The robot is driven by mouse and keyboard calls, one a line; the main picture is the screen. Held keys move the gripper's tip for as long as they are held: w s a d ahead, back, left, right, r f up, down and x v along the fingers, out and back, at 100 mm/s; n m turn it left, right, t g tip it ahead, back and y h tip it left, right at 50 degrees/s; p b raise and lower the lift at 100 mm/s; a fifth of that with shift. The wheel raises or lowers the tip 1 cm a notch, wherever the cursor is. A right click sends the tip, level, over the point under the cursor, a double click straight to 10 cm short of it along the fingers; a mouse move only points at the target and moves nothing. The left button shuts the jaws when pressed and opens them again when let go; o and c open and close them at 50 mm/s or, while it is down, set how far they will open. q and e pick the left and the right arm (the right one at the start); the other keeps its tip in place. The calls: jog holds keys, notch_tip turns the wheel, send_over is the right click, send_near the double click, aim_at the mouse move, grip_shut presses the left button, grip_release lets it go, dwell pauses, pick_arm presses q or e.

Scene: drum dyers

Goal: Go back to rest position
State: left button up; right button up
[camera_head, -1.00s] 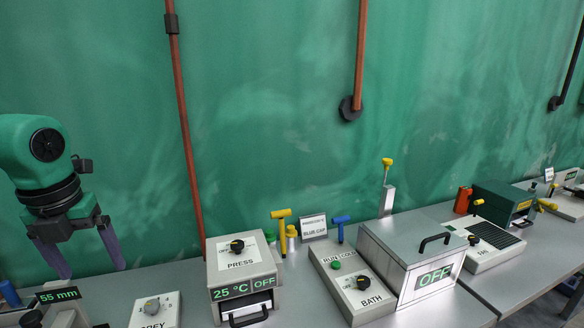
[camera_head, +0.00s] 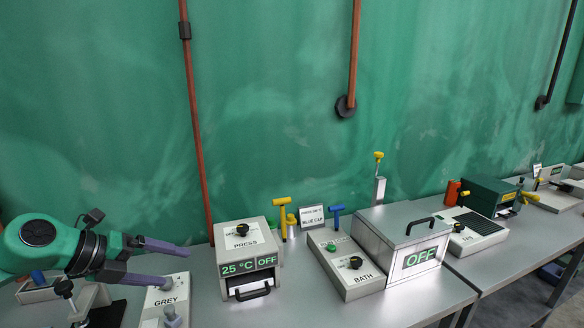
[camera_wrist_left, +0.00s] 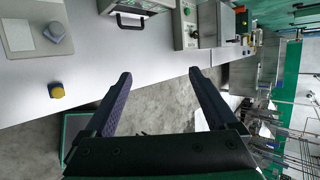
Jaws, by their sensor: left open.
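My left gripper (camera_head: 182,266) is at the lower left of the head view, its arm coming in from the left. Its two purple fingers are spread and point right, above the grey box marked GREY (camera_head: 165,299). The left wrist view shows the same open fingers (camera_wrist_left: 160,88) with nothing between them; floor and the bench edge show beyond them. My right gripper is in neither current view.
On the bench stand the press (camera_head: 247,258), the bath (camera_head: 400,243) with its control box (camera_head: 346,263), and a green machine (camera_head: 490,196) farther right. A yellow-topped knob (camera_wrist_left: 56,90) shows near the bench edge. Bare bench lies in front of the press.

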pick_arm(q)
jog(key=a+f+n+t+y, duration=0.35)
jog(key=f+n, duration=0.25)
jog(key=n, duration=0.5)
jog(key=a+f+n+t+y, duration=0.3)
jog(key=f+n+t+y, duration=0.2)
jog(key=n, duration=0.5)
jog(key=s+d+f+n+g+h, duration=0.1)
jog(key=s+d+f+n+g, duration=0.4)
jog(key=s+f, duration=0.4)
jog(key=s+d+f+n+g+h, duration=0.1)
jog(key=s+d+f+n+g, duration=0.25)
jog(key=s+f+g, duration=0.55)
jog(key=s+f+b, duration=0.3)
jog(key=f+b, duration=0.3)
jog(key=f, duration=1.2)
jog(key=s+f+b, duration=0.2)
jog(key=f+b, duration=0.4)
jog(key=f, duration=1.2)
jog(key=s+a+f+m+b, duration=0.1)
jog(key=s+f+b, duration=0.6)
jog(key=s+f, duration=0.8)
notch_tip(320, 180, down, 4)
jog(key=shift+s+a+r+y, duration=0.15)
jog(key=shift+s+a+y, duration=0.25)
jog(key=shift+a, duration=0.45)
pick_arm(e)
notch_tip(320, 180, down, 20)
jog(key=s, duration=0.1)
jog(key=shift+r, duration=0.25)
